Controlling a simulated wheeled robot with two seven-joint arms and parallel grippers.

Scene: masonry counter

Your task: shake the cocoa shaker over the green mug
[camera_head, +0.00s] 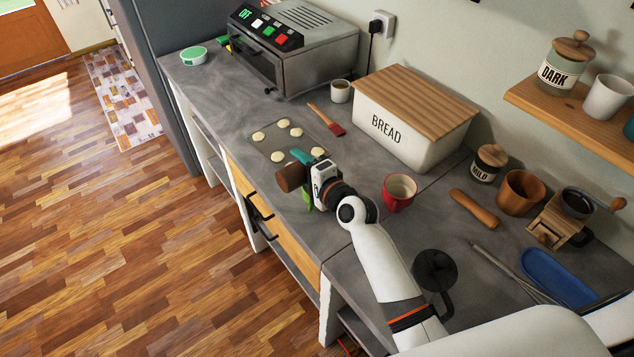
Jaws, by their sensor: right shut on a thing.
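My right gripper (307,176) is shut on a brown cylindrical thing, which looks like the cocoa shaker (289,178). The shaker lies tilted on its side in the jaws, with its end pointing left, near the counter's front edge. Bits of bright green (308,198) show just below and behind the gripper. They may be the green mug, but the gripper and shaker hide most of it, so I cannot tell its shape or whether anything touches it. My left gripper is not in view.
A tray of pale dough rounds (278,157) lies just behind the gripper. A red mug (398,192) stands to the right, before the bread box (411,122). A toaster oven (293,47) is at the back. A rolling pin-like wooden piece (474,208) lies right.

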